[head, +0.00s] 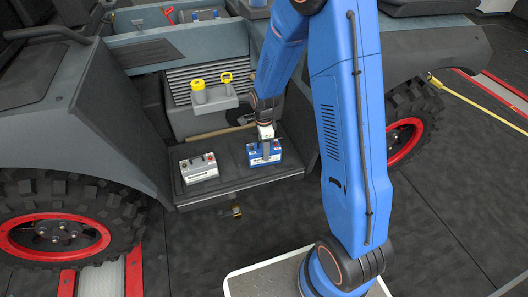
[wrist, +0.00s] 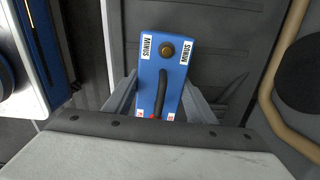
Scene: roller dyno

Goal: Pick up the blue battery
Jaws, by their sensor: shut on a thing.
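The blue battery (head: 256,161) is at the right part of the dark tray-like step (head: 228,188) of the vehicle, upright. In the wrist view the battery (wrist: 171,73) shows its blue top with a black handle, a brass-coloured terminal and white MINUS labels. My gripper (head: 266,151) comes down from above and is shut on the battery, with its grey fingers (wrist: 160,102) on either side of it. The battery appears to rest on the step; I cannot tell whether there is a gap under it. Its lower part is hidden in the wrist view.
A grey battery (head: 199,168) stands to the left on the same step. Behind are a yellow-capped grey container (head: 198,91), a yellow-handled part (head: 226,78) and a tan bar (head: 207,133). Large red-rimmed wheels (head: 52,235) flank the step. Open dark floor lies in front.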

